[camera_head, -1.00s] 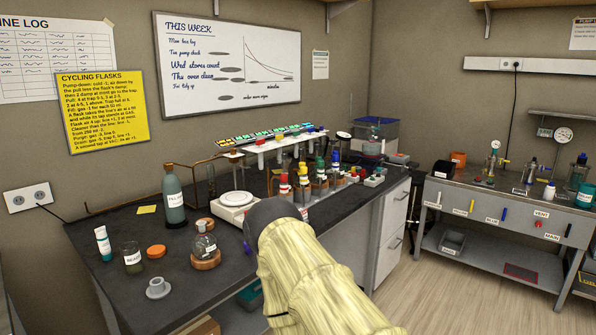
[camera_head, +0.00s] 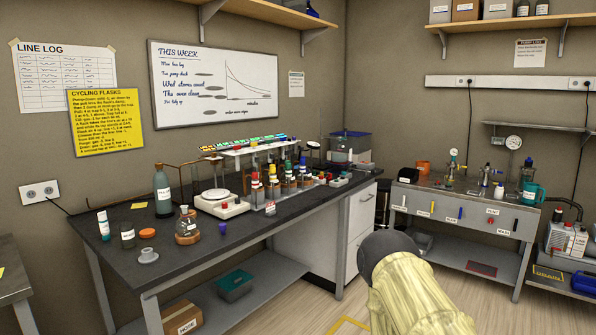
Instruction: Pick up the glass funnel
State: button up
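I cannot make out a glass funnel for certain in the head view. A small grey flanged piece (camera_head: 148,256) lies near the front left of the dark bench (camera_head: 190,262); its material is unclear. A round glass flask (camera_head: 186,226) sits on a brown cork ring beyond it. My arm, in a pale yellow sleeve with a dark rounded end, rises at the lower right, in front of the bench's right end and apart from the bench top. My gripper's fingers do not show.
On the bench are a green bottle (camera_head: 163,194), a jar (camera_head: 128,235), a white balance (camera_head: 218,203), a small purple piece (camera_head: 222,229) and a rack of coloured-capped bottles. A steel side table (camera_head: 470,208) stands right. Open floor lies between.

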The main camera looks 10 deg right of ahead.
aim_at(256, 163)
jog(key=z, duration=0.3)
jog(key=k, duration=0.1)
jog(key=u, duration=0.8)
jog(key=i, duration=1.55)
jog(key=z, duration=0.7)
